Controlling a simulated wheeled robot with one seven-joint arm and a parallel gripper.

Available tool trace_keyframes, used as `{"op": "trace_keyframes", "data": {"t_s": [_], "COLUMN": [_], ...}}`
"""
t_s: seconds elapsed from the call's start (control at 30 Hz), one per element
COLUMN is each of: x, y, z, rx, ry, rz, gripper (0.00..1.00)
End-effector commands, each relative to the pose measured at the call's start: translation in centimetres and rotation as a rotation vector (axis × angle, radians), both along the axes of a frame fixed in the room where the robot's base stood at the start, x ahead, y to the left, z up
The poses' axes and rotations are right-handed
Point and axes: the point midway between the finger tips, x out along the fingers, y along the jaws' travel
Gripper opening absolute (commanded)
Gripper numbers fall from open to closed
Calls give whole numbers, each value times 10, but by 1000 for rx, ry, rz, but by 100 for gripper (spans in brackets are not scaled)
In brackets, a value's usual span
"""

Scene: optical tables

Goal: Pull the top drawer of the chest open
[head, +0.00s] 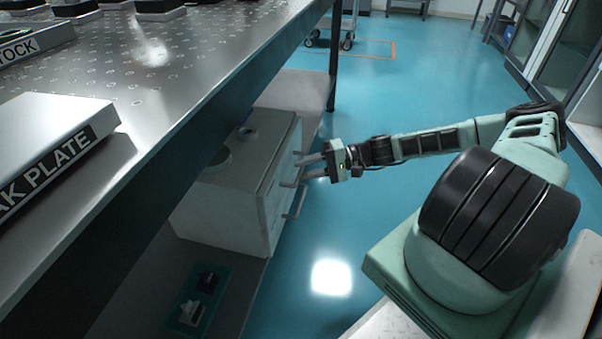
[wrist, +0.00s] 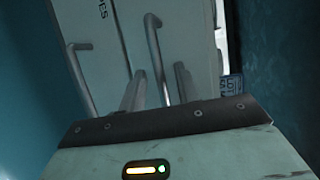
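The pale chest (head: 220,215) stands on a shelf under the optical table, its drawer fronts facing right. Its top drawer (wrist: 185,40) looks shut, flush with the front below. The top drawer's bar handle (wrist: 153,45) shows in the wrist view, and the handle of the drawer below (wrist: 80,80) is to its left. My gripper (head: 312,166) is beside the chest's upper front edge, fingers pointing at it. In the wrist view its fingers (wrist: 158,88) are apart, with the top handle's bar between them. Whether a finger touches the bar cannot be told.
The optical table (head: 190,75) overhangs the chest, and its dark leg (head: 333,60) stands beyond. A teal tray (head: 203,290) lies on the shelf in front. The blue floor (head: 400,85) right of the chest is clear.

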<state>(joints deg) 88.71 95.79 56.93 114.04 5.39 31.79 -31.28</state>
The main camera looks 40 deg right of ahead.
Motion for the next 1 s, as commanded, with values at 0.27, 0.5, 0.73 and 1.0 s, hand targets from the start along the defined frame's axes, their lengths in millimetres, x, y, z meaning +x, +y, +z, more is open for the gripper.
{"op": "trace_keyframes", "data": {"t_s": [0.27,0.5,0.73,1.0], "x": [7,7,7,7], "y": [14,14,14,13], "z": [-3,-2,-3,-1], "rx": [1,0,0,0], "ry": [1,1,1,1], "rz": [1,0,0,-1], "gripper": [32,27,0,0]}}
